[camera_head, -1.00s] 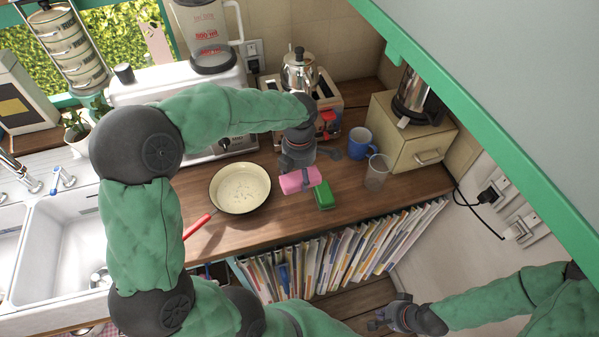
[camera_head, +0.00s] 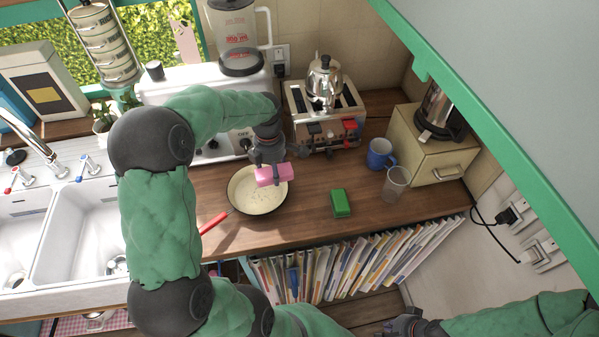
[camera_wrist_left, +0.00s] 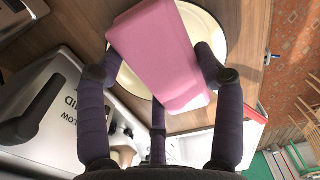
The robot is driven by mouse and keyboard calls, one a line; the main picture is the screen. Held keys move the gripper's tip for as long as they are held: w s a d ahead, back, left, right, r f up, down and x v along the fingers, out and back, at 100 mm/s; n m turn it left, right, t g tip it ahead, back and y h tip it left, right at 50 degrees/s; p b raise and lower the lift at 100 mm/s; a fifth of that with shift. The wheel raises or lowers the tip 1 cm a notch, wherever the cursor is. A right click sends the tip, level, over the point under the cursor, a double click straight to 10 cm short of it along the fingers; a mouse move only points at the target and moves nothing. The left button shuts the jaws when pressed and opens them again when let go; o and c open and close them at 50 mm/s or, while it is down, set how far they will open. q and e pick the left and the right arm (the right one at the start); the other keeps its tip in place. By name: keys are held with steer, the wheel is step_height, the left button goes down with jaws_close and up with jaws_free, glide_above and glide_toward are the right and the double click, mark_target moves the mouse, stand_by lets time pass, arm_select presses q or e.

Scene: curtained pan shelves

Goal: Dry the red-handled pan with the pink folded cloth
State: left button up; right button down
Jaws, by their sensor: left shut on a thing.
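The pan (camera_head: 245,203) has a cream inside and a red handle (camera_head: 214,222) and sits on the wooden counter left of centre. My left gripper (camera_head: 273,173) is shut on the pink folded cloth (camera_head: 268,177) and holds it over the right part of the pan. In the left wrist view the cloth (camera_wrist_left: 160,55) lies between the fingers and hides much of the pan (camera_wrist_left: 212,35). Whether the cloth touches the pan I cannot tell. My right gripper (camera_head: 396,330) is low at the bottom edge, away from the counter; its fingers are too small to read.
A green sponge (camera_head: 341,203) lies right of the pan. A blue mug (camera_head: 381,153) and a clear glass (camera_head: 396,183) stand further right. A toaster (camera_head: 325,120) with a kettle on it is behind. The sink (camera_head: 75,235) is left. Counter between pan and sponge is clear.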

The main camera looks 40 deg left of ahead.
mark_target(261, 202)
arm_select(q)
steer(key=shift+s+a+f+b, duration=0.45)
steer(key=shift+s+a+f, duration=0.05)
steer(key=shift+a+f, duration=0.4)
steer(key=shift+s+a+f+b, duration=0.45)
steer(key=shift+a+f, duration=0.4)
steer(key=shift+f, duration=0.1)
steer(key=shift+s+a+f+b, duration=0.45)
steer(key=shift+s+a+f, duration=0.05)
steer(key=shift+a+f, duration=0.4)
steer(key=shift+f+b, duration=1.8)
steer(key=shift+f, duration=0.65)
